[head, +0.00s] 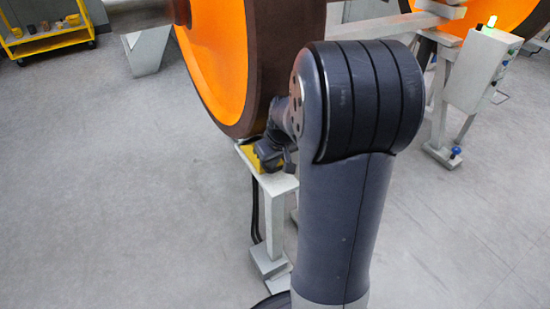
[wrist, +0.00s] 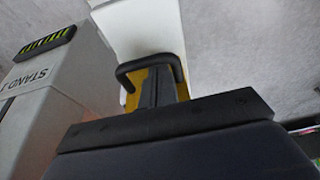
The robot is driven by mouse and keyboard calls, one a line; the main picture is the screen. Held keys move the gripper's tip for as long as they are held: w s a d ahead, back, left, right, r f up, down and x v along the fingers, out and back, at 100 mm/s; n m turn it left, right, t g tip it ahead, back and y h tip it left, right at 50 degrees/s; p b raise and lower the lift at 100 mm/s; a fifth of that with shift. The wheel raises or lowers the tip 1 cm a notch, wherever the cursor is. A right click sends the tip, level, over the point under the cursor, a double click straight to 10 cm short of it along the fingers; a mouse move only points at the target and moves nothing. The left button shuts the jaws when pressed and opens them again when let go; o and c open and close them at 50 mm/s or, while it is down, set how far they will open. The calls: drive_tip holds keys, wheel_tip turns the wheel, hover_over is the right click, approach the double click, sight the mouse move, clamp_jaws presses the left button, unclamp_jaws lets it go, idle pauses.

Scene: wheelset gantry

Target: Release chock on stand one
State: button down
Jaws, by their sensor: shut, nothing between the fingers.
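The chock is yellow (head: 247,155) and sits on top of the pale stand (head: 275,184), beside the wheel's lower rim. In the wrist view its black bar handle (wrist: 127,70) arches over a little visible yellow. My gripper (wrist: 158,76) is shut and empty, with its dark fingers in front of the chock and close to the handle. I cannot tell whether they touch it. In the head view my gripper (head: 273,158) is right at the chock and hides part of it. Most of the chock is hidden by the gripper in the wrist view.
The large orange wheel (head: 220,55) with a brown rim stands just above the stand. A grey box lettered STAND 1 (wrist: 35,78) is at left in the wrist view. A control box (head: 481,68) with a lit lamp is at right. Open floor lies at left.

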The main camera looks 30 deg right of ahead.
drive_tip(key=shift+f, duration=0.1)
drive_tip(key=s, duration=0.3)
drive_tip(key=shift+s, duration=0.4)
drive_tip(key=shift+s+f, duration=0.1)
drive_tip(key=shift+s, duration=0.2)
drive_tip(key=shift+s, duration=0.1)
